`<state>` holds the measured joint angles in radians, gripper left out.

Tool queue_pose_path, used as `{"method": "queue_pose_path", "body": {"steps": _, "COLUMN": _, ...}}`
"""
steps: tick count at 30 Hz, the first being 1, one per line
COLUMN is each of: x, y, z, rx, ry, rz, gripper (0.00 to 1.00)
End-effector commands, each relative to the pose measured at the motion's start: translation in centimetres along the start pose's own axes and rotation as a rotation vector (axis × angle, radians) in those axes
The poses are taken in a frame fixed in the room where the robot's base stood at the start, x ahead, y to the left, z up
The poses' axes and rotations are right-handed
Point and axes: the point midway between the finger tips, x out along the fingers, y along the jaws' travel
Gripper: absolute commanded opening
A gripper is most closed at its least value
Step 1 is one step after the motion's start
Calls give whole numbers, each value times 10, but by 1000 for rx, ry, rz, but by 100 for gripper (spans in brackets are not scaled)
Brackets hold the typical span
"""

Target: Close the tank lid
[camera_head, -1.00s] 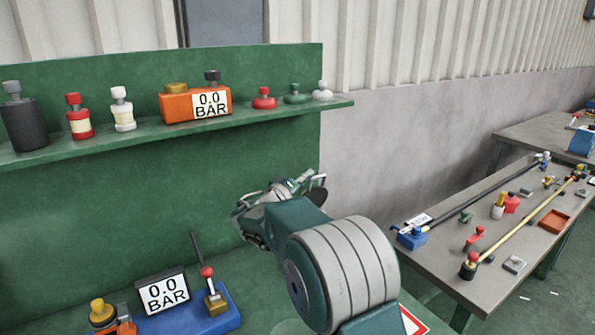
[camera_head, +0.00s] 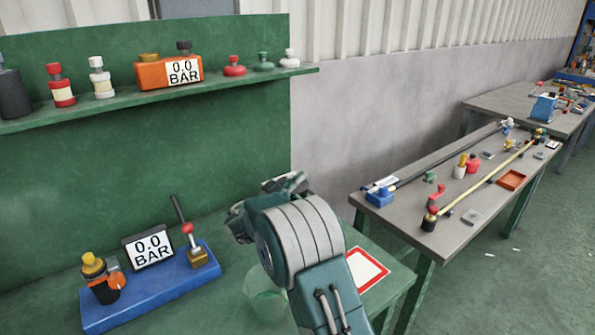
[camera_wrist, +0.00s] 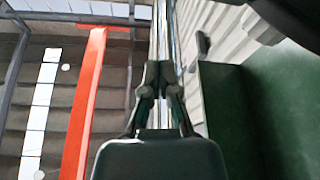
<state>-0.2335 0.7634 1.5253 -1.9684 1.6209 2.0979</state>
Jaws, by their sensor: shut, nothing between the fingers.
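A blue base (camera_head: 140,298) stands on the green bench at the lower left in the head view. On its left end is a small black tank (camera_head: 106,291) with a yellow knob-like cap (camera_head: 93,265) and an orange part (camera_head: 116,282) by its top. I cannot tell clearly which piece is the lid or how it sits. My gripper (camera_head: 287,183) is up and to the right of the tank, well apart from it and partly hidden by my arm. In the wrist view its fingers (camera_wrist: 158,78) are together and empty.
On the same base are a 0.0 BAR gauge (camera_head: 148,247) and a lever with a red knob (camera_head: 187,228). A shelf (camera_head: 215,83) with bottles and another gauge runs above. A translucent bowl (camera_head: 266,296) and a red-bordered sign (camera_head: 364,269) lie near my arm. A grey table (camera_head: 400,205) stands right.

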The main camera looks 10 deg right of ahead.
Motion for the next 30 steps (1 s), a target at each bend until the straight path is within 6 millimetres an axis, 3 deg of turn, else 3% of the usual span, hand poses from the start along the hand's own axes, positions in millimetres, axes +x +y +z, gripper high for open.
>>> {"method": "queue_pose_path", "body": {"steps": 6, "x": -8, "y": -1, "z": 27, "rx": 166, "ry": -1, "rz": 59, "gripper": 0}}
{"method": "queue_pose_path", "body": {"steps": 13, "x": -15, "y": -1, "z": 47, "rx": 159, "ry": -1, "rz": 56, "gripper": 0}}
{"method": "queue_pose_path", "body": {"steps": 30, "x": -21, "y": -4, "z": 62, "rx": 158, "ry": -2, "rz": 55, "gripper": 0}}
